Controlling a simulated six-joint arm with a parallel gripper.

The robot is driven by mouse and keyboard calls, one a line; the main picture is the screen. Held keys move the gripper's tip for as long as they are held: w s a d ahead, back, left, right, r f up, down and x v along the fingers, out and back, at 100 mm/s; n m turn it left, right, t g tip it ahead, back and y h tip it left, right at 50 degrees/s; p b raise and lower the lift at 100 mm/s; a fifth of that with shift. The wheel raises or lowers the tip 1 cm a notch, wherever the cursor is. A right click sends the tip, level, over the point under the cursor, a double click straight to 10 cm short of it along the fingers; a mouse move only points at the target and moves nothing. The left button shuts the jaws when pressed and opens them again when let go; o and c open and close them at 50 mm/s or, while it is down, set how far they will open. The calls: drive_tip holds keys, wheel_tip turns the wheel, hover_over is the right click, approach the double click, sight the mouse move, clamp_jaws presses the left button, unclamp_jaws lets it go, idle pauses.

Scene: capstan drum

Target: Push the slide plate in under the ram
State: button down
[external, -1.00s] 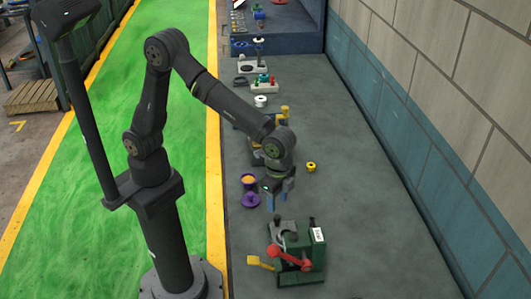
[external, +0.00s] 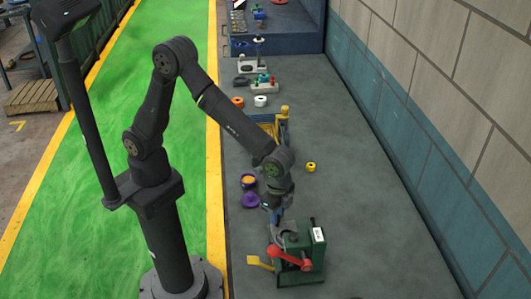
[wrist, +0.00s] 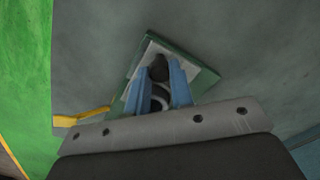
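The green press-like fixture (external: 314,263) stands at the near end of the bench, with a red lever (external: 289,258) and a yellow handle (external: 260,264). In the wrist view, a light grey plate (wrist: 138,70) lies on its green base (wrist: 205,77); I cannot tell whether this is the slide plate. My gripper (external: 275,222) points down over the left part of the fixture. In the wrist view, its blue fingers (wrist: 159,72) stand apart with a black knob (wrist: 159,67) between their tips. Contact with the knob is unclear. The ram is not clearly distinguishable.
A blue-and-yellow stand (external: 283,125) is farther back. The bench on the right is clear up to the wall (external: 420,170).

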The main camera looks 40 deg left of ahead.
drive_tip(key=shift+s+d, duration=1.65)
drive_tip(key=shift+d, duration=0.1)
drive_tip(key=c, duration=1.3)
unclamp_jaws()
drive_tip(key=shift+o, duration=0.2)
wheel_tip(320, 180, up, 18)
drive_tip(key=shift+f, duration=0.25)
